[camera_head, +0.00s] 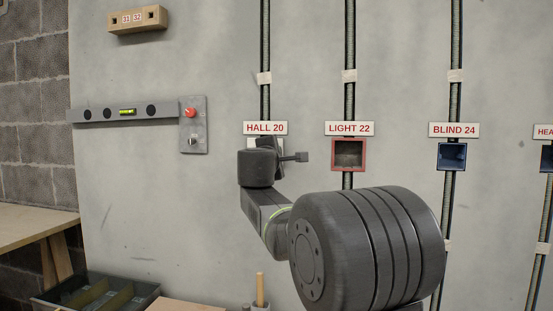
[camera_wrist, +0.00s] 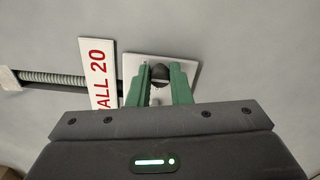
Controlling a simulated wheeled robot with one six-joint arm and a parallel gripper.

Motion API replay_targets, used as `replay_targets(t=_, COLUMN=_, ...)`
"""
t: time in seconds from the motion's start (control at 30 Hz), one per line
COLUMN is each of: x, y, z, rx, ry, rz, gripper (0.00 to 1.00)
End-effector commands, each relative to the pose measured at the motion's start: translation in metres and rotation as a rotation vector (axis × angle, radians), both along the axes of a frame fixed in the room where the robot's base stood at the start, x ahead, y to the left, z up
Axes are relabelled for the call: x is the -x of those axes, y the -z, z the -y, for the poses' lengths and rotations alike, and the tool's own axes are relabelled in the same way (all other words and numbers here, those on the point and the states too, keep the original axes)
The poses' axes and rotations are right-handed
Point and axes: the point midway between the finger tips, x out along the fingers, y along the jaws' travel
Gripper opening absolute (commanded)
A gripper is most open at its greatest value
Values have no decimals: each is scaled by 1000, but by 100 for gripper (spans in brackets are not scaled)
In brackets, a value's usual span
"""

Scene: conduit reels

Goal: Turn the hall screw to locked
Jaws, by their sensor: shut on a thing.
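The hall screw (camera_wrist: 160,71) shows in the wrist view as a dark round head on a white square plate (camera_wrist: 132,64). My gripper (camera_wrist: 160,78) has its two green fingers on either side of the screw, shut on it. Whether the screw stands at locked cannot be read, as the fingers hide part of it and of the plate. The HALL 20 sign (camera_wrist: 98,72) is beside the plate; in the head view the sign (camera_head: 265,128) is above my wrist, which hides most of the plate and the screw.
To the right are an open red-framed box (camera_head: 348,154) under LIGHT 22 and a blue box (camera_head: 452,156) under BLIND 24. A tray (camera_head: 100,297) stands below.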

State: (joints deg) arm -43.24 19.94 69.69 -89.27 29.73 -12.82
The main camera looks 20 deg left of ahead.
Motion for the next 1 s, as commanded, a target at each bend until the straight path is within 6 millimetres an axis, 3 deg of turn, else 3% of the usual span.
replay_targets(t=0.3, x=0, y=-1, z=0, rx=-2, ry=1, rz=1, gripper=0)
replay_targets(t=0.33, x=0, y=-1, z=0, rx=-2, ry=1, rz=1, gripper=20)
replay_targets(t=0.43, x=0, y=-1, z=0, rx=-2, ry=1, rz=1, gripper=40)
replay_targets(t=0.77, x=2, y=-1, z=0, rx=-1, ry=0, rz=1, gripper=40)
replay_targets(t=1.0, x=32, y=-1, z=8, rx=-2, ry=-2, rz=2, gripper=40)
